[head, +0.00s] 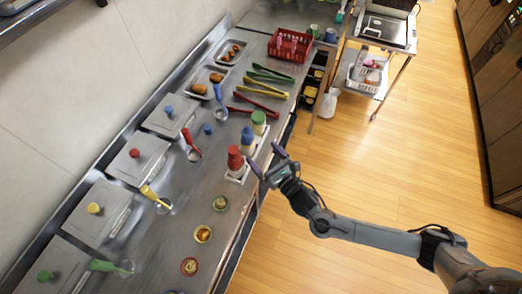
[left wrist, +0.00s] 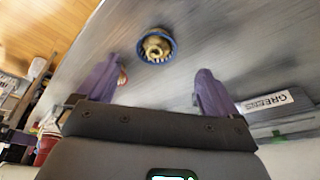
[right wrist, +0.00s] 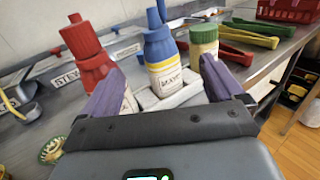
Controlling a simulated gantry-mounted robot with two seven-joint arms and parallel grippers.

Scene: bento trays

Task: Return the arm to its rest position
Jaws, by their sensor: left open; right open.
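My right gripper (head: 265,160) is open and empty, just right of the bottle rack's front side in the head view. In the right wrist view, the blue-topped bottle (right wrist: 162,60) shows beyond the gap between its purple fingers, apart from them. A red bottle (right wrist: 88,55) and a green-topped bottle (right wrist: 204,42) stand on either side. My left gripper (left wrist: 158,78) shows only in the left wrist view, open and empty. A blue-rimmed bowl (left wrist: 157,46) with food lies on the steel counter beyond its fingers. The left arm is outside the head view.
Small bowls (head: 202,234) line the counter's front. Lidded containers (head: 132,160) with coloured knobs stand along the wall. Tongs (head: 262,88) and a red basket (head: 289,45) are at the far end. The wooden floor (head: 335,175) is open around my right arm. A cart (head: 385,45) stands beyond.

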